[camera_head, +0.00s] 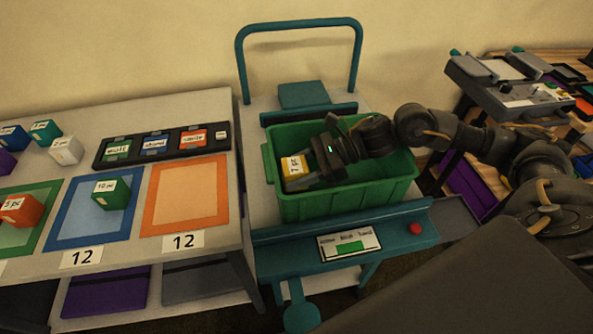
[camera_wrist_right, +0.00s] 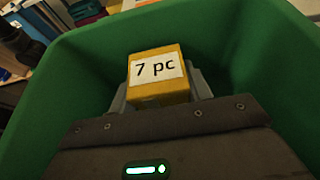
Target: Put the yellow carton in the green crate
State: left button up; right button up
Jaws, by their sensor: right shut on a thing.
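The yellow carton (camera_head: 292,184), labelled "7 pc", is inside the green crate (camera_head: 345,204), toward its left part. My right gripper (camera_head: 306,178) reaches down into the crate and is shut on the carton. In the right wrist view the yellow carton (camera_wrist_right: 158,92) sits between the fingers, with the green crate (camera_wrist_right: 90,68) walls around it. Whether the carton touches the crate floor cannot be told. My left gripper is not in view.
The crate stands on a teal-framed cart with a handle (camera_head: 300,28) behind it. A table at left holds coloured mats and small cartons, including a green one (camera_head: 111,193) and an orange one (camera_head: 21,209). A bench with equipment (camera_head: 508,88) stands at right.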

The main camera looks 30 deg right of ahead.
jog(key=o, duration=1)
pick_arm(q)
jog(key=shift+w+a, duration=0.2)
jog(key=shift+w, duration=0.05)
pick_arm(e)
jog(key=shift+o, duration=0.2)
